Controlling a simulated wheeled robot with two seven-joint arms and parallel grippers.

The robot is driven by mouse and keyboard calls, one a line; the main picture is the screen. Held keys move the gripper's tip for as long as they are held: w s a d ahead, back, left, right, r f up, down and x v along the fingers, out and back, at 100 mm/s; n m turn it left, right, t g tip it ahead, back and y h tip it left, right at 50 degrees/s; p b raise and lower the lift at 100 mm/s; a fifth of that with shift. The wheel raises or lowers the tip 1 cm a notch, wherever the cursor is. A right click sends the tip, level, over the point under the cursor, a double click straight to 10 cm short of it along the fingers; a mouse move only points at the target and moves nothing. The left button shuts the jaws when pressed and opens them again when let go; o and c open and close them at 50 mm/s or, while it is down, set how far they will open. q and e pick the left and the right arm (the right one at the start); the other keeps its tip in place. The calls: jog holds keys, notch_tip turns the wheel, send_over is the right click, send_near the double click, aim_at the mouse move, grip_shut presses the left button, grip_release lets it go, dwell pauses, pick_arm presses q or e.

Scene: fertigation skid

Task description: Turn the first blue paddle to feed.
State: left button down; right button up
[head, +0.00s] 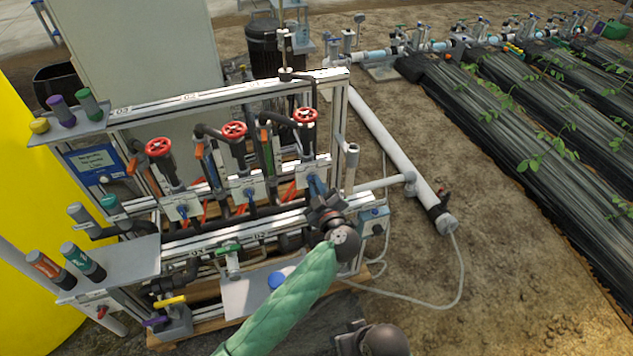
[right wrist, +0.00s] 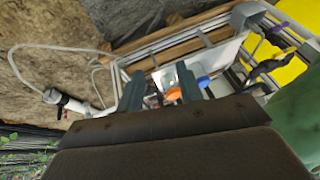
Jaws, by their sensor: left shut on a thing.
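Three blue paddles sit in a row on white valve bodies below the red handwheels: a left one (head: 183,211), a middle one (head: 249,196) and a right one (head: 315,185), at the end of the row away from the yellow tank. My left gripper (head: 319,204), on the green-sleeved arm, is at the right paddle and shut on it. Its jaws and wrist hide the paddle's lower part, so its exact angle is unclear. My right gripper is low in the head view (head: 345,338); in the right wrist view its fingers (right wrist: 160,90) stand apart with nothing held between them.
Red handwheels (head: 305,115) stand above the paddles on the frame. A grey box (head: 374,219) is just right of my left gripper. Bottles (head: 85,262) stand on the left shelves. A white pipe (head: 390,150) runs along the right; bare soil lies beyond.

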pick_arm(q)
jog(key=shift+n+p, duration=0.5)
jog(key=shift+n, duration=0.2)
pick_arm(e)
jog(key=d+r, duration=0.2)
jog(key=r, duration=0.1)
jog(key=shift+s+g, duration=0.3)
jog(key=shift+s, duration=0.1)
pick_arm(q)
jog(key=c, duration=1.5)
grip_release()
pick_arm(e)
jog(key=shift+f, duration=0.1)
